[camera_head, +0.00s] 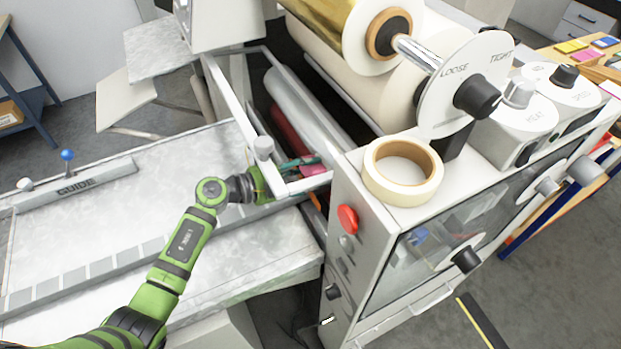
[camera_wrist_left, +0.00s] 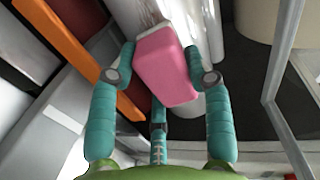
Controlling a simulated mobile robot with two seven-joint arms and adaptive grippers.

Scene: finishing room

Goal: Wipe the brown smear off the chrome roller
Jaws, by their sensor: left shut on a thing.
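My left gripper (camera_head: 305,165) reaches into the machine's roller opening in the head view. Its teal fingers are shut on a pink block (camera_wrist_left: 166,66), which also shows as a small pink patch in the head view (camera_head: 313,170). The chrome roller (camera_wrist_left: 203,30) is at the top of the left wrist view, just beyond the block. A brownish streaked mark (camera_wrist_left: 148,11) shows at the block's far end; the block hides part of that area. Whether the block touches the roller I cannot tell. My right gripper is not in view.
A white frame (camera_head: 232,100) borders the opening close to my left gripper. The machine's side panel with a red button (camera_head: 348,218) and a tape roll (camera_head: 403,170) stands to the right. An orange bar (camera_wrist_left: 62,42) runs left of the fingers. The feed table (camera_head: 190,160) is mostly clear.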

